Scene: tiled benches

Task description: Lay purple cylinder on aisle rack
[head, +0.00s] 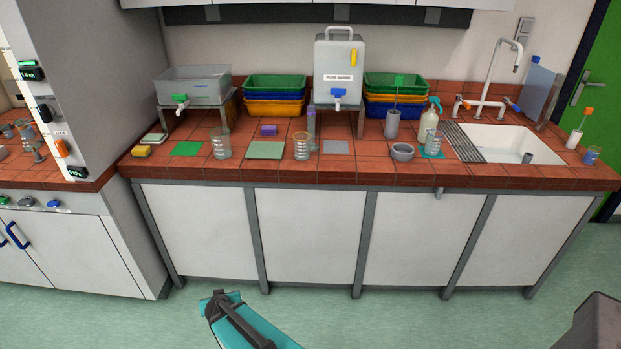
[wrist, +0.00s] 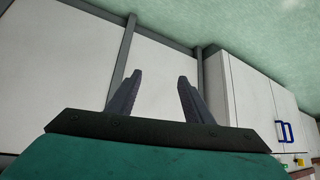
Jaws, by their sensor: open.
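I cannot pick out an aisle rack in either view. My gripper (wrist: 159,78) is open and empty in the wrist view, its two dark fingers apart in front of white cabinet doors. In the head view my teal arm is low in front of the bench, far from the cylinder.
The red tiled bench (head: 330,176) holds beakers (head: 221,144), stacked trays (head: 274,94), a grey basin (head: 193,87), a spray bottle (head: 429,125) and a sink (head: 508,141). A tall cabinet (head: 85,85) stands at left. The green floor (head: 380,315) in front is clear.

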